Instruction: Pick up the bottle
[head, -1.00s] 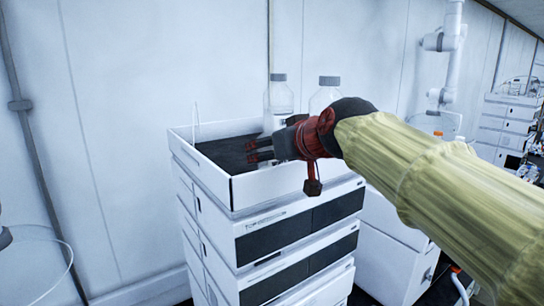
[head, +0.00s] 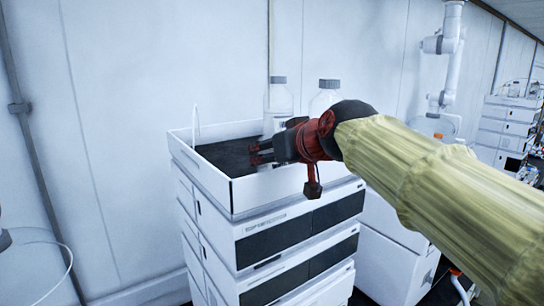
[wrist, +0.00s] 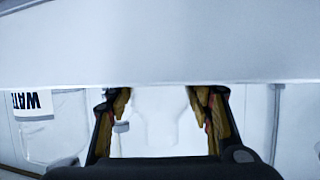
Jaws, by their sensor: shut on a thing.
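A clear bottle with a grey cap (head: 279,97) stands upright in the white tray (head: 262,189) on top of the instrument stack. My gripper (head: 258,152) reaches in from the right, low in front of this bottle, and hides part of its lower body. In the wrist view my gripper's fingers (wrist: 160,108) stand on both sides of a pale, see-through bottle shape (wrist: 155,122). The gripper is shut on the bottle, though the finger contact is hard to make out. A second clear bottle with a grey cap (head: 326,100) stands just to the right, partly behind my wrist.
The tray's raised white walls surround a dark floor (head: 225,155), bare on the left. A pale wall stands close behind. Another white unit (head: 392,262) stands right of the stack. A label with inverted letters (wrist: 32,103) shows in the wrist view.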

